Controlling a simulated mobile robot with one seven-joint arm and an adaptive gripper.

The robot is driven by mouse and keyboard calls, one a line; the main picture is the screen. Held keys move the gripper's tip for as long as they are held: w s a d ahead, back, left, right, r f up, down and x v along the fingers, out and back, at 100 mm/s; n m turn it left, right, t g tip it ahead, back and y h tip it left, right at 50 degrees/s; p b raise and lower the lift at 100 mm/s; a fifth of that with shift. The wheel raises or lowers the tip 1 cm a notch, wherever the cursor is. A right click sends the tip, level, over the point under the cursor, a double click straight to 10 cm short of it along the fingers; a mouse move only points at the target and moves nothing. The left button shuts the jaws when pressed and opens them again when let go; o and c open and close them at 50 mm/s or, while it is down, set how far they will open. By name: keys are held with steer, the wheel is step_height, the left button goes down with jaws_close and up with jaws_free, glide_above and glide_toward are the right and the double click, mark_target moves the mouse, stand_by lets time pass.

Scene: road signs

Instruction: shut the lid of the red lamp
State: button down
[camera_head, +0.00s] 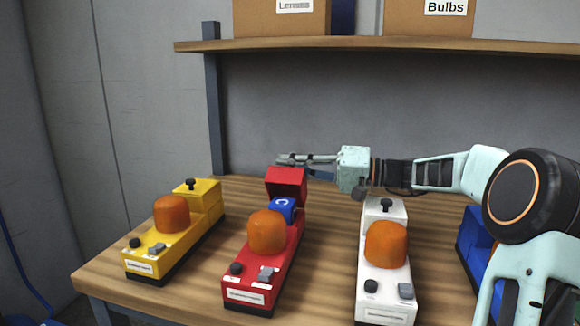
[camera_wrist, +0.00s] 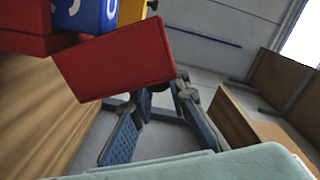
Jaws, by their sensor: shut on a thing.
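The red lamp (camera_head: 262,255) stands on the bench with an orange dome on its body. Its red lid (camera_head: 287,182) is raised at the back end, and a blue battery (camera_head: 282,208) marked C shows in the open compartment. My gripper (camera_head: 291,160) reaches in from the right at the lid's upper edge, shut on the lid. In the wrist view the lid (camera_wrist: 115,60) is near the fingers (camera_wrist: 160,98), with the blue battery (camera_wrist: 88,14) behind it. The exact contact is hard to see.
A blue unit (camera_head: 472,243) is further right. A shelf (camera_head: 400,46) with boxes is above the bench (camera_head: 205,262).

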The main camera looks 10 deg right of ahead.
steer(key=shift+r, duration=0.1)
stand_by(0.7)
steer(key=c, duration=1.8)
jaws_free()
steer(key=shift+c, duration=0.2)
step_height(320, 180, up, 10)
